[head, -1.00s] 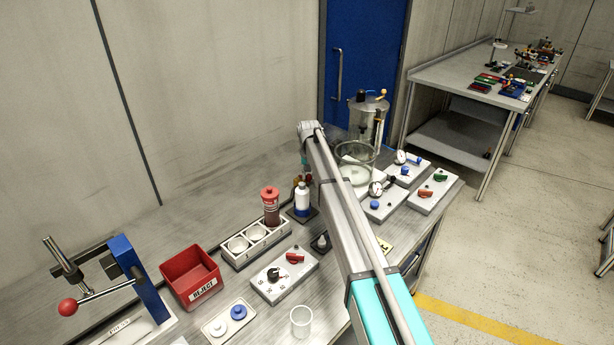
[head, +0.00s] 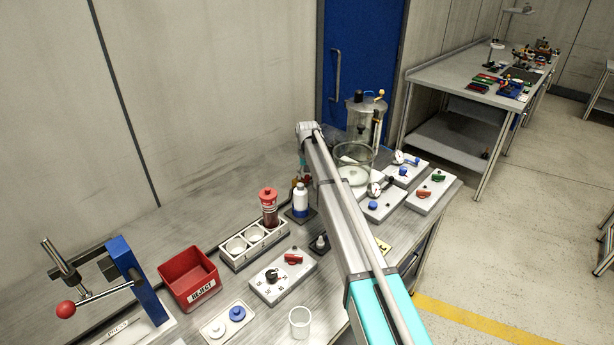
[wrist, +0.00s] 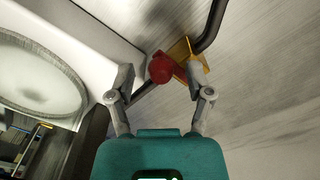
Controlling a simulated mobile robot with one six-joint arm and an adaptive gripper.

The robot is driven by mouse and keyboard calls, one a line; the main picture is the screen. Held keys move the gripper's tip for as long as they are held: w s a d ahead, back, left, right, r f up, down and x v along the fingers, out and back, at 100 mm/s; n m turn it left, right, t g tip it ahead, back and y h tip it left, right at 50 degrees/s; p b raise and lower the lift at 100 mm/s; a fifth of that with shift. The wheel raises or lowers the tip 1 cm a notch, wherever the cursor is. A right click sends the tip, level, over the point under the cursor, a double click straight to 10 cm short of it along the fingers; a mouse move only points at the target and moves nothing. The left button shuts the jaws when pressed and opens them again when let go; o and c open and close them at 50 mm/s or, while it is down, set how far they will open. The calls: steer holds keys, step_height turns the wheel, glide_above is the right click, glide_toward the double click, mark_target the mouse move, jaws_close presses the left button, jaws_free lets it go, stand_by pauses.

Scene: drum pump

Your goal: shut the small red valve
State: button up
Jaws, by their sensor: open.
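The small red valve shows in the wrist view as a rounded red knob (wrist: 160,68) beside a yellow bracket (wrist: 180,54) and a dark hose (wrist: 210,28). My gripper (wrist: 160,72) is open, with one finger on each side of the red knob. I cannot tell whether either finger touches it. The right finger's tip overlaps the yellow bracket in the picture. In the head view my arm and the white bottle (head: 300,203) hide most of that spot, and the gripper's fingers cannot be made out.
A white rack (head: 240,262) with round wells holds a red-capped bottle (head: 269,209). A red reject bin (head: 188,278) stands to its left. A control box (head: 270,285) with a red handle sits in front.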

steer(key=shift+s+a+m, duration=0.1)
steer(key=shift+m, duration=0.2)
